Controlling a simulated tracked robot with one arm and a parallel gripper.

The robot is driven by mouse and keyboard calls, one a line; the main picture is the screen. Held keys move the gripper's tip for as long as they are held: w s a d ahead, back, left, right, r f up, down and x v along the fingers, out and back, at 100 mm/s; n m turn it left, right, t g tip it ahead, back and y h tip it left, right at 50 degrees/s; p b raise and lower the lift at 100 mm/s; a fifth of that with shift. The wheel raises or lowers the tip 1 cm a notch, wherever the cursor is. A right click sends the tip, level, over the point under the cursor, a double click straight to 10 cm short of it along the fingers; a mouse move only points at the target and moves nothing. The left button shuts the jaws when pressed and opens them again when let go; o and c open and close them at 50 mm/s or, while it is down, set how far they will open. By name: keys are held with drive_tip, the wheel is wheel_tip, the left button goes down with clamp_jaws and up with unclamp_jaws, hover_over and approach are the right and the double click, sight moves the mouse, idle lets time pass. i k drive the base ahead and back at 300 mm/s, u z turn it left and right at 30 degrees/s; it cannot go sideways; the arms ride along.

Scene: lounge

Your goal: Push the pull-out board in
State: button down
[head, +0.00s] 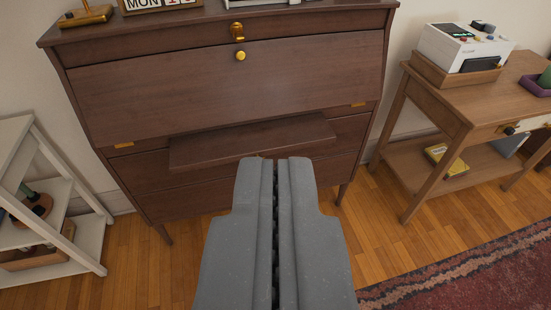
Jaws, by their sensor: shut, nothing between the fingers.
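A dark brown wooden desk (110,84) with a closed slanted front stands straight ahead. The pull-out board (215,148) sticks out from the desk below the slanted front, as a flat ledge with a visible front edge. My gripper (275,160) is shut and empty. In the picture its tips lie just below the board's front edge, right of the edge's middle. I cannot tell whether they touch it. The gripper hides part of the drawer fronts below the board.
A white shelf (88,240) stands at the left. A wooden side table (440,93) with a white machine (455,47) stands at the right. A red rug (470,275) lies at the lower right.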

sight(196, 150)
drive_tip(key=k, duration=1.2)
drive_tip(key=u, duration=0.45)
drive_tip(key=i, duration=1.55)
drive_tip(key=z, duration=0.55)
